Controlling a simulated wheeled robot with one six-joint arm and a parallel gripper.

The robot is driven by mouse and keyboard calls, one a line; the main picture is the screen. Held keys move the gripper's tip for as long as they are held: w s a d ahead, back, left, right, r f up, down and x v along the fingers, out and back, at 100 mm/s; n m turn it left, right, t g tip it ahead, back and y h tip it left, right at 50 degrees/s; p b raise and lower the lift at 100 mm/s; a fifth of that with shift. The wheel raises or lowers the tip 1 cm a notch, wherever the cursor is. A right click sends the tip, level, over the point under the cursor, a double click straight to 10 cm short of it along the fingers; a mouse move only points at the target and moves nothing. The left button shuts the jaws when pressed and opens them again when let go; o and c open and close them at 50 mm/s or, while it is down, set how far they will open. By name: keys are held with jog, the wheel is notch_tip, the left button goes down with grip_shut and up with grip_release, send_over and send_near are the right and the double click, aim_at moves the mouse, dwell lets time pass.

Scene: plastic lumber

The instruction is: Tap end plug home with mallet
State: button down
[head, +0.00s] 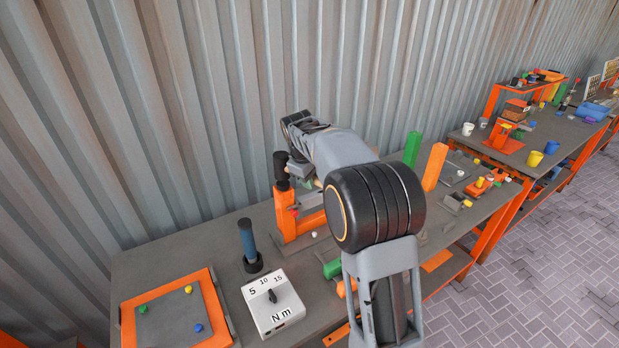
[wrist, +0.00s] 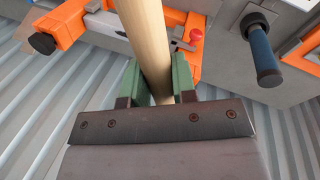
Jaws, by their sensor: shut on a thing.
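My gripper (wrist: 156,78) is shut on a pale wooden handle (wrist: 146,35), taken to be the mallet's, with green jaw pads on either side. The handle runs out of the top of the wrist view, and no mallet head shows there. In the head view my gripper (head: 302,172) is above the bench, beside an orange upright stand, and my arm hides part of it. I cannot pick out the end plug in either view.
The orange stand (head: 285,212) has a black top and also shows in the wrist view (wrist: 70,22). A blue-handled tool (head: 247,240) stands in front, near a white torque box (head: 273,303) and an orange-edged tray (head: 213,290). Green (head: 412,149) and orange (head: 434,167) posts stand to the right. A corrugated wall is behind.

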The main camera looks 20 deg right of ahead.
jog(key=shift+f+b, duration=0.5)
jog(key=shift+f, duration=1)
jog(key=shift+r, duration=0.1)
notch_tip(320, 180, up, 4)
jog(key=p, duration=0.3)
jog(key=shift+p, duration=0.3)
